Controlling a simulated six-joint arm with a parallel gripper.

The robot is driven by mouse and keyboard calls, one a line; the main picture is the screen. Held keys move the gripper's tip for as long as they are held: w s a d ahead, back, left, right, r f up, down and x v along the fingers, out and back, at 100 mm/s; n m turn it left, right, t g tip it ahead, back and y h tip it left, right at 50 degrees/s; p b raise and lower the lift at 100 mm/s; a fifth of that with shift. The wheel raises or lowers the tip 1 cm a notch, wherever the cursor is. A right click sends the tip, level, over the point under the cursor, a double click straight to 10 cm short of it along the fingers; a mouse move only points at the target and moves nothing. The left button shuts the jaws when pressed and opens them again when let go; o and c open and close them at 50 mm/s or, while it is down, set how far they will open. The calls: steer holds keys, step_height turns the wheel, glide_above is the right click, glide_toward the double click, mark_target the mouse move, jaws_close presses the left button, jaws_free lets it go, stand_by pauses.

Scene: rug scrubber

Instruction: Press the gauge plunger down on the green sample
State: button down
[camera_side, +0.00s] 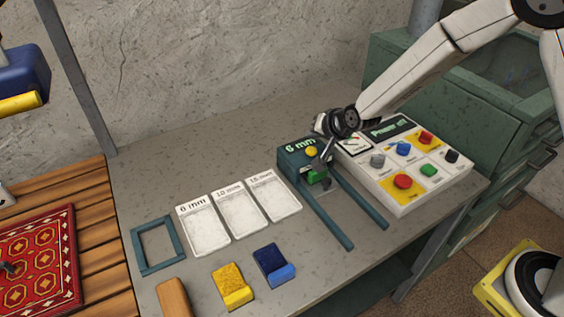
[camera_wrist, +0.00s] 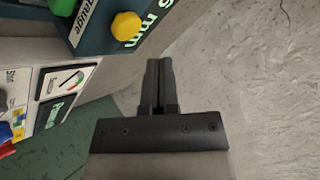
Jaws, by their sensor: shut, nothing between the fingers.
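The gauge (camera_side: 290,158) is a dark teal block on the bench reading "6 mm", with a yellow round knob (camera_side: 311,151) on it. The green sample (camera_side: 317,179) sits low at the gauge's front, partly hidden. The plunger itself cannot be made out clearly.
A control panel (camera_side: 377,183) with coloured buttons stands right of the gauge. Two teal rails (camera_side: 359,205) run forward from the gauge. Three white cards (camera_side: 239,208), a teal frame (camera_side: 139,244), a yellow sample (camera_side: 232,287) and a blue sample (camera_side: 273,265) lie on the bench.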

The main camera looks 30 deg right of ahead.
mark_target(311, 150)
steer(key=shift+f, duration=0.85)
steer(key=shift+f, duration=0.85)
stand_by(2.5)
steer(key=shift+s+f, duration=0.3)
steer(key=shift+f, duration=0.35)
stand_by(0.7)
steer(key=shift+r, duration=0.2)
steer(key=shift+w+r, duration=0.1)
steer(key=shift+r, duration=0.9)
steer(key=shift+r, duration=0.2)
steer(key=shift+r, duration=2.4)
